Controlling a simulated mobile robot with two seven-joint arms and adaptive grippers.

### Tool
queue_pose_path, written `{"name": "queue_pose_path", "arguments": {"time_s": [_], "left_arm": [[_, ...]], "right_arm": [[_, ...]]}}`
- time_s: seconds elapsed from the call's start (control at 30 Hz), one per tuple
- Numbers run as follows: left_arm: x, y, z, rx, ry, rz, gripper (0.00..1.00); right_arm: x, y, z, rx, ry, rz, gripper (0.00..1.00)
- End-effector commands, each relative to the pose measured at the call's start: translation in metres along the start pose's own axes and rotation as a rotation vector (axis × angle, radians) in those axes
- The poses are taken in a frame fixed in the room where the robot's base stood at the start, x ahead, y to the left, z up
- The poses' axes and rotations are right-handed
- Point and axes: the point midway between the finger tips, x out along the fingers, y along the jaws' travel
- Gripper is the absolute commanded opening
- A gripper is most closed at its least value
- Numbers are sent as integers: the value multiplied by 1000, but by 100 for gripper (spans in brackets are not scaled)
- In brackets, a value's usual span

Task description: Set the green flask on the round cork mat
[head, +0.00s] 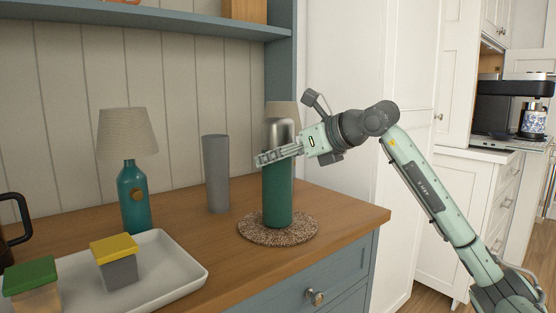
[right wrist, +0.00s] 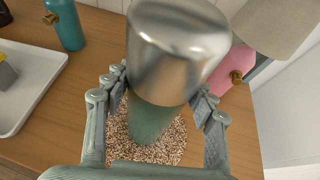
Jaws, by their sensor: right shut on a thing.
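The green flask (head: 277,195) has a silver cap and stands upright over the round cork mat (head: 250,232), near the counter's front right corner. Its base appears to rest on the mat's middle, with mat showing all round it; I cannot tell whether a slight gap remains. My right gripper (head: 276,155) is shut on the flask's upper part, from the right. In the right wrist view the flask (right wrist: 152,118) rises between the two fingers, and its cap hides part of the mat (right wrist: 172,150). My left gripper is not in view.
A grey tumbler (head: 216,175) and a teal lamp (head: 134,195) stand to the left. A white tray (head: 185,270) holds a yellow-lidded jar (head: 116,262) and a green-lidded jar (head: 32,285). A pink lamp (right wrist: 232,72) stands behind the flask. A shelf (head: 170,22) runs above.

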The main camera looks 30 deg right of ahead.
Motion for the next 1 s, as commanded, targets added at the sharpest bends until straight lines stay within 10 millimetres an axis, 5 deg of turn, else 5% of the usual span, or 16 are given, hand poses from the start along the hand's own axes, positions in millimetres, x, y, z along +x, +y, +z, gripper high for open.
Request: {"name": "queue_pose_path", "arguments": {"time_s": [0.43,0.47,0.6,1.0], "left_arm": [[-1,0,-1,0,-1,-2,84],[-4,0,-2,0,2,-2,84],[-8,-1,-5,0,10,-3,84],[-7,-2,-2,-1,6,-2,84]], "right_arm": [[1,0,-3,-1,-6,-2,14],[1,0,-3,-1,-3,-1,58],[1,0,-3,-1,-3,-1,76],[0,0,0,0,-3,-1,76]]}}
